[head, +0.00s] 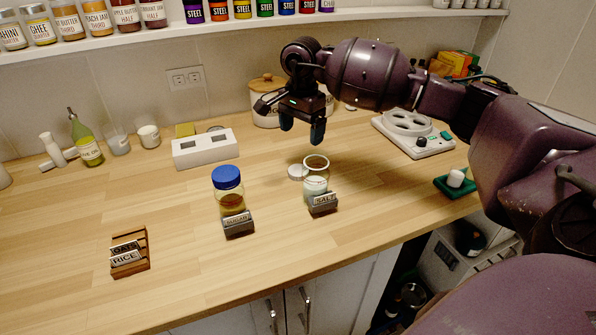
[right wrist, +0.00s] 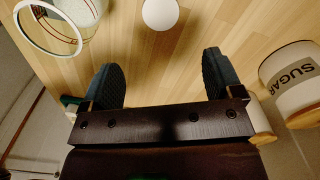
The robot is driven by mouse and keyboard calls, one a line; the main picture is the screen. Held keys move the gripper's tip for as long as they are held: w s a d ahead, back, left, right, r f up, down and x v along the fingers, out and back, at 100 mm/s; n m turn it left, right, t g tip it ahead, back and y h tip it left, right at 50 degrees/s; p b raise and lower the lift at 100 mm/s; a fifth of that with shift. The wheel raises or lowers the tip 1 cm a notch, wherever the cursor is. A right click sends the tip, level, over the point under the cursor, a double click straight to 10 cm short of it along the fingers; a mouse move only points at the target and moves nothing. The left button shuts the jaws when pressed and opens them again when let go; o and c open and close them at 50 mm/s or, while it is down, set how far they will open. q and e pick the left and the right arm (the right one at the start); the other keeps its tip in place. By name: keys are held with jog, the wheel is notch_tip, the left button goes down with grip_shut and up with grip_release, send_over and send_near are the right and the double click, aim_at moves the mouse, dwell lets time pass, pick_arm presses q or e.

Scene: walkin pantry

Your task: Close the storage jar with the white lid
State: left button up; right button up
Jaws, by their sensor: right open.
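The open storage jar (head: 316,182) is clear glass with white contents and stands upright on the wooden counter behind a small dark label holder. Its round rim (right wrist: 48,28) shows at the top left in the right wrist view. The white lid (head: 296,172) lies flat on the counter just left of the jar; it also shows at the top middle of the right wrist view (right wrist: 160,13). My right gripper (head: 302,130) is open and empty, fingers pointing down, above and behind the lid. Its two fingers are spread apart in the right wrist view (right wrist: 163,82). My left gripper is not in view.
A blue-lidded jar (head: 228,190) stands left of the open jar. A sugar canister (head: 268,100) is behind my right gripper. A white appliance (head: 412,132) and a green tray (head: 455,184) are to the right. The counter's front left is mostly clear, apart from a wooden label rack (head: 130,252).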

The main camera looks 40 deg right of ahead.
send_over(300, 169)
jog(key=shift+d+f, duration=0.1)
jog(key=shift+f, duration=2.7)
jog(key=shift+f, duration=2.65)
jog(key=c, duration=1)
